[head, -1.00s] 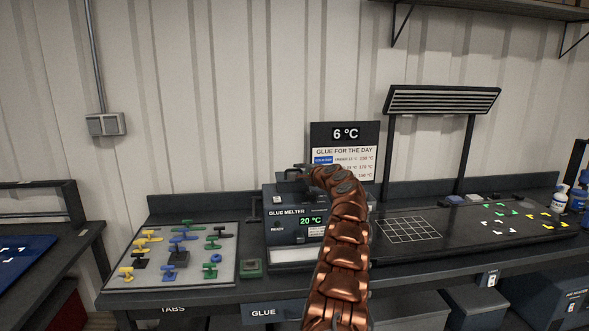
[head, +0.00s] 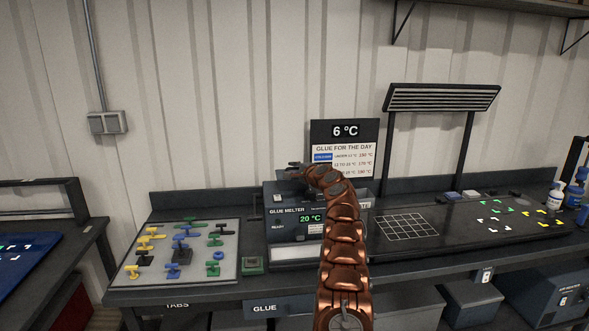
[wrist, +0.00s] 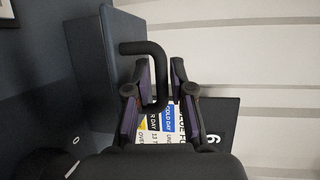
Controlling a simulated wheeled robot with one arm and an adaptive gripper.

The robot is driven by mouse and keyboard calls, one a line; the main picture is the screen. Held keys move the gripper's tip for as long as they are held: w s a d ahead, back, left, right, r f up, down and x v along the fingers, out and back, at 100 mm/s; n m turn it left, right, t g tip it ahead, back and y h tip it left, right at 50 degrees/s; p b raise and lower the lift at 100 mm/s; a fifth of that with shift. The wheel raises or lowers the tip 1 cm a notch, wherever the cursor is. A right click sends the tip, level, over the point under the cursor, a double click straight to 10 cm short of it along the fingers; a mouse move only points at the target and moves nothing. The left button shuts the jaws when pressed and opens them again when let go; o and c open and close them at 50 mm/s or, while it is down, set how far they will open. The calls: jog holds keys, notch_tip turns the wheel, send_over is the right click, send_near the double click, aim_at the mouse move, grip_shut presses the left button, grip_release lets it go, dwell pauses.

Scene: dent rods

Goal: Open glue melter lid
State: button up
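The glue melter (head: 290,228) is a dark box on the bench, with a green display reading 20 °C. My copper arm crosses in front of its right part and hides some of its top. My gripper (head: 292,170) is above the melter's top in the head view, small and partly hidden. In the wrist view my gripper (wrist: 160,88) is open, with a finger on each side of a black bent handle (wrist: 150,52). The handle stands beside a dark blue-grey box surface (wrist: 88,60), which appears to be the melter. I cannot tell whether the fingers touch the handle.
A sign (head: 344,150) reading 6 °C and "Glue for the day" stands behind the melter. A tray of coloured tabs (head: 228,275) lies left, with a small green-topped block (head: 252,265) between. A gridded dark work surface (head: 450,240) and lamp frame (head: 442,98) are right.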

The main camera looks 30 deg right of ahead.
grip_shut()
dwell(0.4)
